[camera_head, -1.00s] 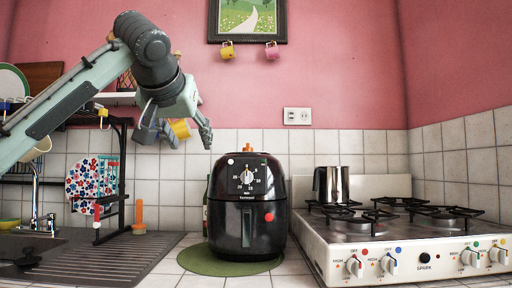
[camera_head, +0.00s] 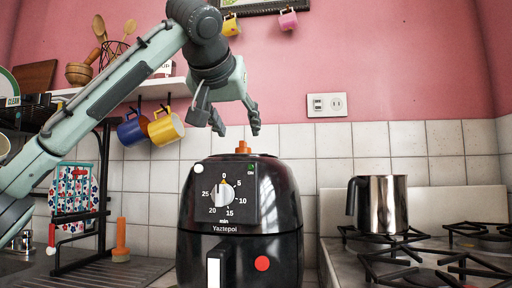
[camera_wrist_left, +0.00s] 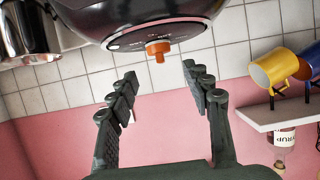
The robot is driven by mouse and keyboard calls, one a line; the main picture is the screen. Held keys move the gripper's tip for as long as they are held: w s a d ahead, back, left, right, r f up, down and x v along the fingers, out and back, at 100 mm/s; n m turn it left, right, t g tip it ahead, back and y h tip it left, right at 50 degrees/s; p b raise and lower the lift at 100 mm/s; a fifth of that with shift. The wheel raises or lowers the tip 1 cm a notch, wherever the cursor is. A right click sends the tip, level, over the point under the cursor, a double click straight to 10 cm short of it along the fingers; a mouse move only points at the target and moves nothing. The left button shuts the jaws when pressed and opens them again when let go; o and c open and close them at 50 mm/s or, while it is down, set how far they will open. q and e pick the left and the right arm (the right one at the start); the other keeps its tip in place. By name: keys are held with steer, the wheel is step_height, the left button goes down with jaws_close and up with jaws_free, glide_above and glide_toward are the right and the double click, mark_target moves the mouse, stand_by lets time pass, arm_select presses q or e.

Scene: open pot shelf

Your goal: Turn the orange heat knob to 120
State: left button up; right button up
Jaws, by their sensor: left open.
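The orange heat knob (camera_head: 243,147) stands on top of the black air fryer (camera_head: 280,215), toward its front. It also shows in the left wrist view (camera_wrist_left: 158,50), sticking out from the fryer's top. Its scale is too small to read. My left gripper (camera_head: 238,130) is open and empty above the knob, apart from it. In the left wrist view its two fingers (camera_wrist_left: 160,77) are spread, with the knob beyond the gap between their tips. The white timer dial (camera_head: 223,193) on the fryer's front points near 0. My right gripper is not in view.
A steel pot (camera_head: 382,205) stands on the stove (camera_head: 350,262) at the right. A blue mug (camera_head: 132,130) and a yellow mug (camera_head: 166,128) hang under the shelf (camera_head: 150,86) at the left. A dish rack (camera_head: 104,185) stands at the left.

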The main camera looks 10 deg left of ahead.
mark_target(243, 143)
arm_select(q)
steer(key=shift+w+f, duration=0.1)
steer(key=shift+w, duration=0.3)
steer(key=p+x, duration=0.1)
steer(key=x, duration=0.4)
steer(key=shift+w+a+f, duration=0.1)
steer(key=shift+w+f, duration=0.05)
steer(key=shift+w, duration=0.2)
steer(key=shift+w+f, duration=0.15)
steer(key=shift+w, duration=0.2)
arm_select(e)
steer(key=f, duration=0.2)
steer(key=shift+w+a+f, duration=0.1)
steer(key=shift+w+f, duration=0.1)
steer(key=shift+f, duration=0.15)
arm_select(q)
steer(key=shift+c, duration=0.6)
steer(key=c, duration=1)
jaws_close()
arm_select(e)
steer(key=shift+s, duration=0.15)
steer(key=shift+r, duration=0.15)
